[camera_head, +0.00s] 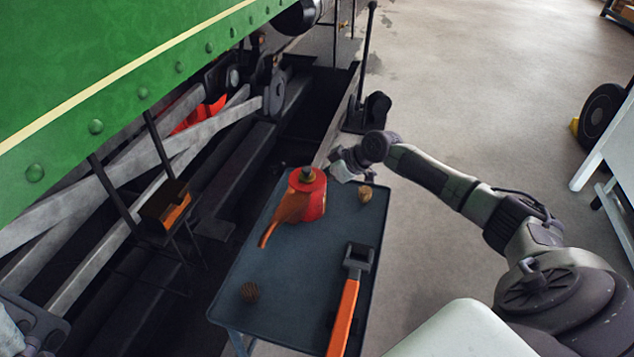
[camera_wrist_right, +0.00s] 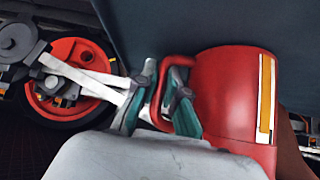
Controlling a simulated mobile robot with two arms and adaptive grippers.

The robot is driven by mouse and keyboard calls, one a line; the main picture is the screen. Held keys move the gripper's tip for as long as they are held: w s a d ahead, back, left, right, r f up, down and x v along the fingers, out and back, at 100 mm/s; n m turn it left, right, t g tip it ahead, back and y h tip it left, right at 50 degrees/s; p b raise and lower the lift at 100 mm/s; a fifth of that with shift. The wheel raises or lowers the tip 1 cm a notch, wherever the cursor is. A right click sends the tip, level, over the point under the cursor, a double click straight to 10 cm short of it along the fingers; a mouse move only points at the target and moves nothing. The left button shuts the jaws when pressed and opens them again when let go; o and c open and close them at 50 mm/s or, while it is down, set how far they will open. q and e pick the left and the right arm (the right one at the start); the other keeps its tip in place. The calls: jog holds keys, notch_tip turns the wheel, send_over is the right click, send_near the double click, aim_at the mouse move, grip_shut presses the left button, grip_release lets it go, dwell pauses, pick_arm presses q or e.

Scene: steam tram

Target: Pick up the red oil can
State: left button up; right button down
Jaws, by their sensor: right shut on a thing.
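The red oil can (camera_head: 309,196), with a long orange-red spout, is upright at the far left part of the dark cart top; I cannot tell whether its base touches it. In the right wrist view the can's red body (camera_wrist_right: 225,95) fills the right side, with a yellow-and-white label stripe. My right gripper (camera_wrist_right: 160,95) is shut on the can's red loop handle, one finger on each side of it. In the head view this gripper (camera_head: 335,168) is beside the can on its far side.
The dark cart top (camera_head: 290,262) also holds an orange-handled wrench (camera_head: 345,305) and two small brown lumps (camera_head: 365,193) (camera_head: 250,292). The green tram (camera_head: 110,60) and its rods (camera_head: 130,190) stand close on the left. Open floor (camera_head: 480,90) lies to the right.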

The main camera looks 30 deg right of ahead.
notch_tip(320, 180, up, 4)
jog(key=shift+w+r+p, duration=0.1)
jog(key=shift+p, duration=0.75)
pick_arm(q)
jog(key=w+d+f+g+y, duration=0.1)
jog(key=w+f+g+y, duration=0.1)
jog(key=w+f+g, duration=0.4)
pick_arm(e)
jog(key=shift+s+d+r+p, duration=0.3)
jog(key=shift+s+d+r, duration=0.05)
jog(key=shift+s, duration=0.2)
pick_arm(q)
jog(key=w+f+g+y+p, duration=0.3)
jog(key=f+g, duration=0.5)
jog(key=f, duration=0.3)
jog(key=shift+w+a+f+g, duration=0.2)
jog(key=shift+w+a+g, duration=0.2)
jog(key=shift+w, duration=0.5)
pick_arm(e)
jog(key=s+d+r, duration=0.5)
jog(key=s+r, duration=0.1)
jog(key=s, duration=0.3)
jog(key=shift+d, duration=0.1)
